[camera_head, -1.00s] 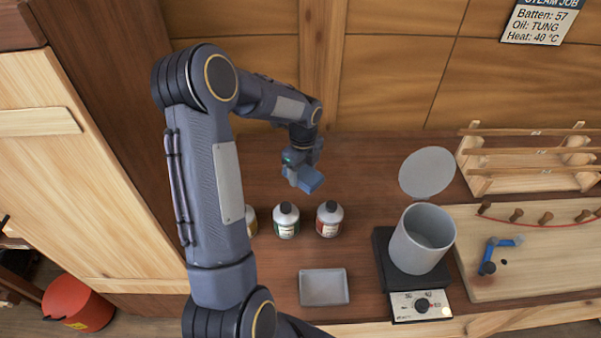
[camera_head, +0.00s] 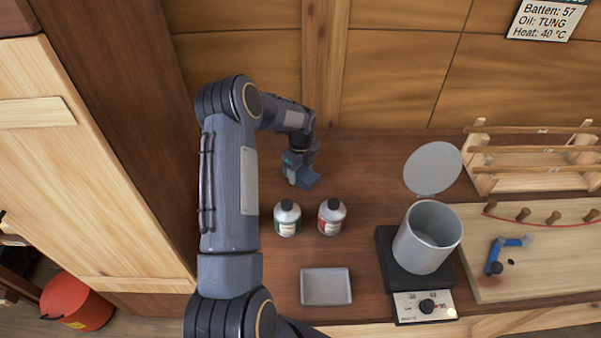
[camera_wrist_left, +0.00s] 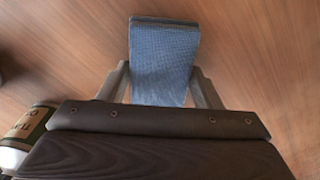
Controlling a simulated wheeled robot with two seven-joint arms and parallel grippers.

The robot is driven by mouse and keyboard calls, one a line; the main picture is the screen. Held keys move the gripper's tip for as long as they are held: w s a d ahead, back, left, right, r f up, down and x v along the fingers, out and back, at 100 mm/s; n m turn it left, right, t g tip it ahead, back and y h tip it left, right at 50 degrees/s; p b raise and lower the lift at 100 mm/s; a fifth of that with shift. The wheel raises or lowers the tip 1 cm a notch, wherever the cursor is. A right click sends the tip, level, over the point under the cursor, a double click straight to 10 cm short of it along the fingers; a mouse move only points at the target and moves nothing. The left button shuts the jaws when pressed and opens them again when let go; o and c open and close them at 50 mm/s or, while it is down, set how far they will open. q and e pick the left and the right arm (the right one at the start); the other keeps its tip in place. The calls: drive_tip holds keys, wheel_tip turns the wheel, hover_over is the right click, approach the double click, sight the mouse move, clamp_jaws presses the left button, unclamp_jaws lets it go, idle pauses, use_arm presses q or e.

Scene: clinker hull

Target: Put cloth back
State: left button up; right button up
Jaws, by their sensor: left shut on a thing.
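The cloth (camera_head: 309,182) is a small folded blue piece. My left gripper (camera_head: 300,174) is shut on it above the back part of the wooden bench, behind the bottles. In the left wrist view the cloth (camera_wrist_left: 164,60) sticks out between the two fingers of the gripper (camera_wrist_left: 163,85), with bare wood around it. I cannot tell whether the cloth touches the bench. My right gripper is not in view.
Two bottles, one green-labelled (camera_head: 287,218) and one red-labelled (camera_head: 332,216), stand in front of the gripper. A grey tray (camera_head: 326,300) lies nearer the front. A grey pot (camera_head: 408,246) stands on a heater (camera_head: 385,262); a round lid (camera_head: 433,167) is behind. A wooden rack (camera_head: 485,180) is at right.

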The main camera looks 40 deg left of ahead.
use_arm(q)
drive_tip(key=shift+f, duration=0.1)
drive_tip(key=o, duration=0.9)
drive_tip(key=shift+o, duration=0.2)
